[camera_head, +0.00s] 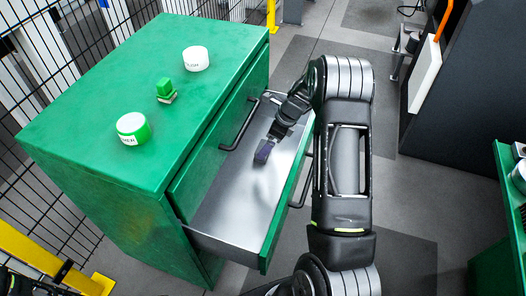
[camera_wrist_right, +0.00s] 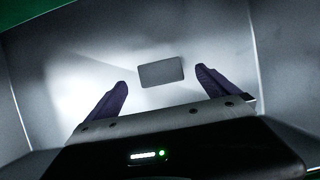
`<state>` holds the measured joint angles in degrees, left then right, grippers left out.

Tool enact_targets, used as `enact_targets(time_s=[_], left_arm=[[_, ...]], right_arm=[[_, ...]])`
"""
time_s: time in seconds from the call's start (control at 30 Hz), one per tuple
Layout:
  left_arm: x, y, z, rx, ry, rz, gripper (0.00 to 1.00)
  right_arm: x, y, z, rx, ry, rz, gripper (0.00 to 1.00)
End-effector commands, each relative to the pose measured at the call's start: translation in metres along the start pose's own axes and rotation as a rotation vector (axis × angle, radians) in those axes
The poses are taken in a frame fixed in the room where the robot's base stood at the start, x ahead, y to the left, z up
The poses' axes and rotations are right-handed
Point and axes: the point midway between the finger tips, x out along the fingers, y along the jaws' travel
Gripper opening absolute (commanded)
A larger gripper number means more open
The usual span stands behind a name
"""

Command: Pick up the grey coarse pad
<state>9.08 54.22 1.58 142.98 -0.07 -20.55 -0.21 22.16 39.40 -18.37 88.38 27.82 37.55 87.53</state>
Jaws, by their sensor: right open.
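The grey coarse pad (camera_wrist_right: 162,72) is a small dark grey rectangle lying flat on the bare metal floor of the open drawer (camera_head: 225,205). In the right wrist view it lies beyond and between my two fingertips, apart from both. My right gripper (camera_head: 264,151) reaches down into the drawer from the right, with purple-dark fingers. It is open and empty, and its fingers also show in the right wrist view (camera_wrist_right: 160,78). In the head view I cannot make out the pad; the gripper probably covers it. My left gripper is not in view.
The drawer belongs to a green cabinet (camera_head: 90,90). On its top stand a white-lidded round container (camera_head: 195,59), a green knobbed piece (camera_head: 165,90) and a green-and-white round container (camera_head: 133,128). The drawer's front panel (camera_head: 287,205) and side walls stand close around my right gripper.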

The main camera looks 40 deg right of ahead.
Motion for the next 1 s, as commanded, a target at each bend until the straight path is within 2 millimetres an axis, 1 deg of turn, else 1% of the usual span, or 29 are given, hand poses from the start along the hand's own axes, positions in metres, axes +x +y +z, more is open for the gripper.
enact_targets(time_s=[0.13, 0.23, 0.43, 0.53, 0.63, 1.0], left_arm=[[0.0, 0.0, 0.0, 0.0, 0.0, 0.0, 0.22], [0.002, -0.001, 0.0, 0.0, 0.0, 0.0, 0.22], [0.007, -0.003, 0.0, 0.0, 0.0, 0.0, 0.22], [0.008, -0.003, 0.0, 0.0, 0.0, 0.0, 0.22], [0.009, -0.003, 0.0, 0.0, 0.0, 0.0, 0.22], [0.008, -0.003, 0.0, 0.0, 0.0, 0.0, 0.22]], right_arm=[[0.001, 0.0, 0.0, 0.0, 0.0, 0.0, 0.98], [0.008, 0.0, -0.001, 0.0, 0.001, 0.002, 0.98], [0.037, 0.0, -0.001, 0.0, 0.002, 0.003, 0.98], [0.048, -0.001, -0.001, 0.0, 0.001, 0.002, 0.98], [0.052, -0.001, 0.0, 0.001, 0.001, 0.0, 0.98], [0.052, -0.001, 0.0, 0.0, 0.001, 0.0, 0.98]])
